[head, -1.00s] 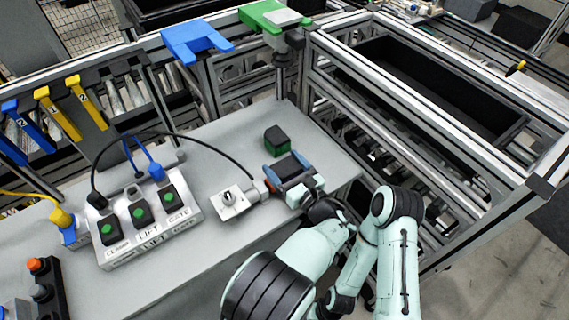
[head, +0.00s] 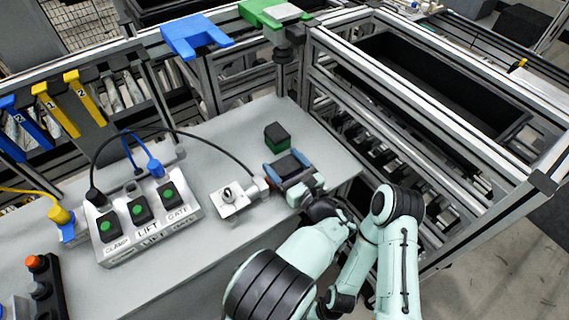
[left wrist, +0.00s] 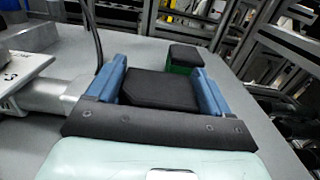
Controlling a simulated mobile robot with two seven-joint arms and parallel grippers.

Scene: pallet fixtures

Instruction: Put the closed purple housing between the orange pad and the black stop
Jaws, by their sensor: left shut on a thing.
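My left gripper (head: 287,166), with blue fingers, is low over the grey bench beside the right end of a white clamp fixture (head: 231,199). It is shut on a black-topped block (head: 288,167). The block also shows between the blue fingers in the left wrist view (left wrist: 160,90). Its sides are hidden and I see no purple, so I cannot confirm it is the housing. A small reddish patch (head: 267,184) shows at the clamp rod's end, close to the gripper; I cannot tell whether it is the orange pad. I cannot make out the black stop. My right gripper is out of view.
A green box with a black top (head: 277,138) stands just behind the gripper. A white button box (head: 148,222), labelled CLAMP, LIFT and GATE, stands left, with a black cable arching over the bench (head: 220,140). A metal frame with a dark bin (head: 440,85) is at right.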

